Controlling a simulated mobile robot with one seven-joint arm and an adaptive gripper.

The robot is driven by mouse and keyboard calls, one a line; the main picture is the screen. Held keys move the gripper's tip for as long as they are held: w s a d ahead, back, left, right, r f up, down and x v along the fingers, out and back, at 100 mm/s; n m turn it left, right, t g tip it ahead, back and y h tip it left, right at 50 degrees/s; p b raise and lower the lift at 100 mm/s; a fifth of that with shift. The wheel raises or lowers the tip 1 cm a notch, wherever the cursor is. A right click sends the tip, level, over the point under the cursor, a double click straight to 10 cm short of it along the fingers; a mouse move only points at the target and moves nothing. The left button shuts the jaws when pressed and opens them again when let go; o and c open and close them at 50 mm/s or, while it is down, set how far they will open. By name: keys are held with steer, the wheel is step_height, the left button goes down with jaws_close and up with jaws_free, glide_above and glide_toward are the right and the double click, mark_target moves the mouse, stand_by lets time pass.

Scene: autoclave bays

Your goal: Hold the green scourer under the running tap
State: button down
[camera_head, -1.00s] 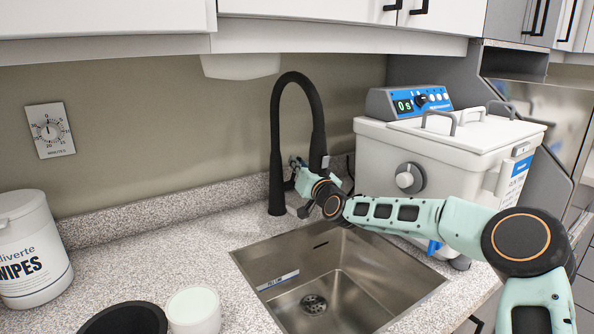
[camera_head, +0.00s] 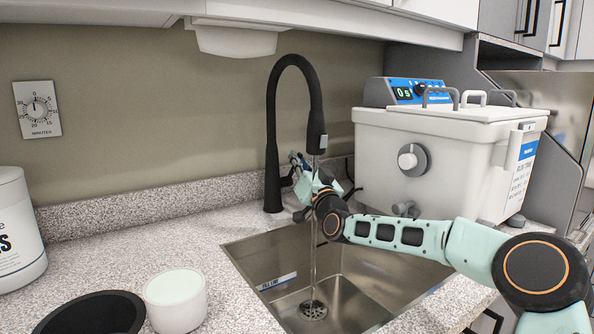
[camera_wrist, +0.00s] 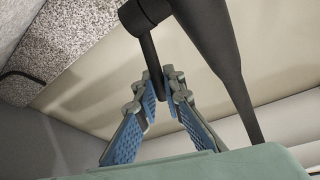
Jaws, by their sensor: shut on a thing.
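The black gooseneck tap (camera_head: 273,140) stands behind the sink (camera_head: 395,268). A thin stream of water (camera_head: 313,262) falls from its spout to the drain. My gripper (camera_head: 297,184) is beside the tap's base, behind the stream in the head view. In the wrist view my gripper (camera_wrist: 158,84) has its two blue-padded fingers closed around the tap's dark lever (camera_wrist: 151,58). The tap's column (camera_wrist: 218,55) rises beside them. I cannot make out a green scourer in either view.
A white autoclave (camera_head: 450,150) stands right of the sink. A white pot with a pale green top (camera_head: 177,305), a dark bowl (camera_head: 90,318) and a white wipes tub (camera_head: 15,230) stand on the speckled counter (camera_head: 165,250) at left.

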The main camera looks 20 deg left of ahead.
stand_by(0.3)
steer(key=c, duration=2)
jaws_free()
steer(key=shift+c, duration=0.2)
steer(key=v, duration=1.2)
